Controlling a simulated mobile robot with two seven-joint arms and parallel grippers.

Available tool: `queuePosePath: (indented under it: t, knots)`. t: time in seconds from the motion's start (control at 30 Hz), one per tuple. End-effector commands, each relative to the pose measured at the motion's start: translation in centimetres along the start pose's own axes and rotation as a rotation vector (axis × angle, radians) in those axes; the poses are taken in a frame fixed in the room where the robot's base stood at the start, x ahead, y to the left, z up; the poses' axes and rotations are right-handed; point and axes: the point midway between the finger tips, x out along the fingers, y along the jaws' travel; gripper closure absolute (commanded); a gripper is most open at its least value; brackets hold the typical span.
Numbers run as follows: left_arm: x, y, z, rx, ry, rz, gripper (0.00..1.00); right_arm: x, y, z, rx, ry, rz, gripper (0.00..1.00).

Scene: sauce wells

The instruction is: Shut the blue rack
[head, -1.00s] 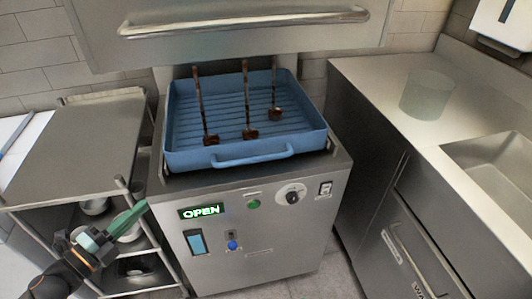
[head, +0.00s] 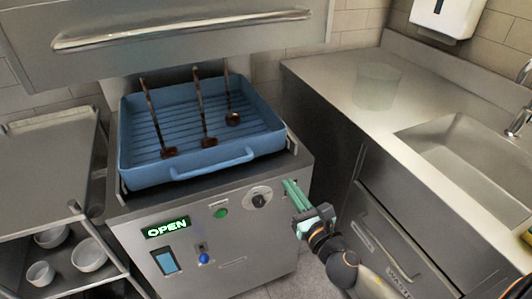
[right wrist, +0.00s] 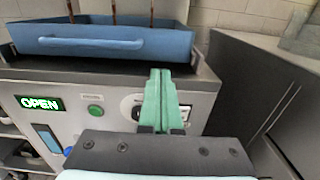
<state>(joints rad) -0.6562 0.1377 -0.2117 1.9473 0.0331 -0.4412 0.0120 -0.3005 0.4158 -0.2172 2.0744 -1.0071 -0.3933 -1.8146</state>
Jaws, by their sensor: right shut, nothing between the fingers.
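The blue rack (head: 240,150) sits on top of a steel machine, under its raised hood, with its handle (head: 212,164) facing the front. Several dark ladle-like tools (head: 206,110) stand in it, leaning. The machine's green display (head: 167,227) reads OPEN. My right gripper (head: 291,188) is in front of the machine's right side, near the dial, shut and empty. In the right wrist view the green fingers (right wrist: 159,85) point toward the machine, below and right of the blue rack (right wrist: 110,42), apart from it. My left gripper is not in view.
The raised steel hood (head: 170,32) with its bar handle hangs above the rack. A steel counter (head: 330,85) with a clear container (head: 378,85) and a sink (head: 470,150) is at the right. A shelf cart with white bowls (head: 88,254) is at the left.

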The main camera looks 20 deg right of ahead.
Motion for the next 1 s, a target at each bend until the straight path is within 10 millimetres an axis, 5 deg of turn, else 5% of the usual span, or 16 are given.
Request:
queuePosePath:
  t: [0.23, 0.8, 1.0]
  knots:
    - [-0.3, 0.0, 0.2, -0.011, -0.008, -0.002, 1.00, 2.1, 0.0, 0.4, -0.022, -0.008, 0.000, 1.00]
    - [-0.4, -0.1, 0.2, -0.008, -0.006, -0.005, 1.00, 11.8, 0.0, 0.2, -0.017, -0.006, 0.000, 1.00]
    - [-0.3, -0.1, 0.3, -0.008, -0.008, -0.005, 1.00, 13.6, 0.0, 0.2, -0.017, -0.005, 0.001, 1.00]
